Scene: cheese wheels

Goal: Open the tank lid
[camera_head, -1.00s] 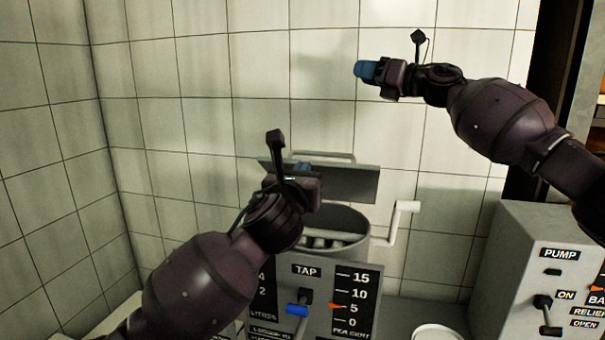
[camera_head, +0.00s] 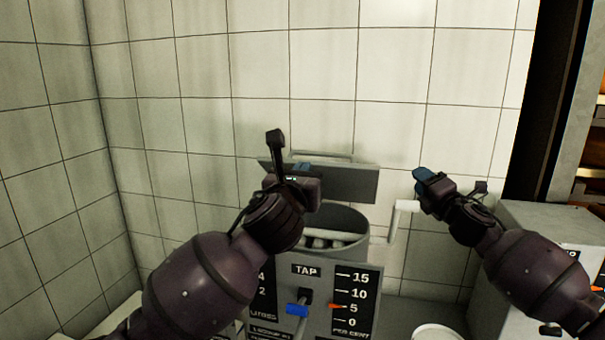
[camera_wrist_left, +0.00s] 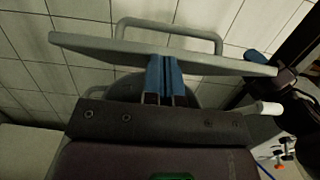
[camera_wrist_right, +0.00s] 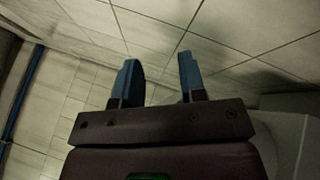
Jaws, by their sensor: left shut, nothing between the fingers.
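The tank lid (camera_head: 350,184) is a flat grey plate with a bar handle (camera_head: 325,156) on its far side. It stands tilted up steeply over the back of the round grey tank (camera_head: 345,221), whose mouth shows uncovered with pale bars inside. My left gripper (camera_head: 303,167) is at the lid's near face. In the left wrist view its blue fingers (camera_wrist_left: 163,78) are together, empty, with their tips at the edge of the lid (camera_wrist_left: 215,65). My right gripper (camera_head: 424,175) is right of the lid, near the crank; in the right wrist view its fingers (camera_wrist_right: 160,80) are apart and empty.
A white crank handle (camera_head: 403,208) sticks out at the tank's right. The front panel (camera_head: 350,318) has a tap with a blue handle (camera_head: 297,309) and scales. A grey pump box (camera_head: 540,225) stands at right, partly behind my right arm. A white round container (camera_head: 437,332) is low in front.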

